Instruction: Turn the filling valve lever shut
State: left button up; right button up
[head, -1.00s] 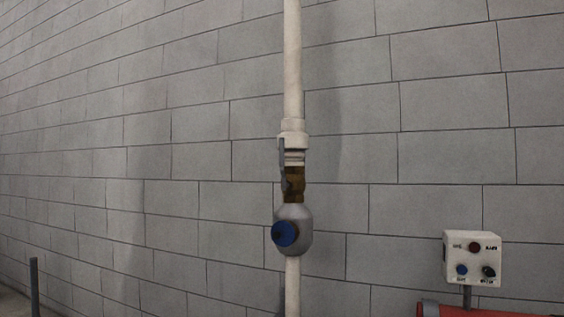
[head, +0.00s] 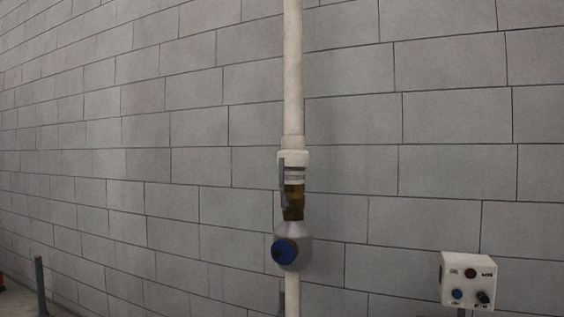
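The filling valve (head: 293,202) is a brass body on a white vertical pipe (head: 293,80) in the middle of the head view. Its grey lever (head: 282,178) stands upright, along the pipe, at the valve's left side. Just below the valve is a grey rounded fitting with a blue round face (head: 285,252). Neither of my grippers is in the head view, and nothing touches the lever.
A grey block wall fills the background behind the pipe. A white control box (head: 468,280) with several buttons is at the lower right. A dark post (head: 41,285) stands at the lower left. The space around the valve looks clear.

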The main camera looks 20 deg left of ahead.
aim_at(281, 160)
jog(key=i+j, duration=0.95)
jog(key=i, duration=0.15)
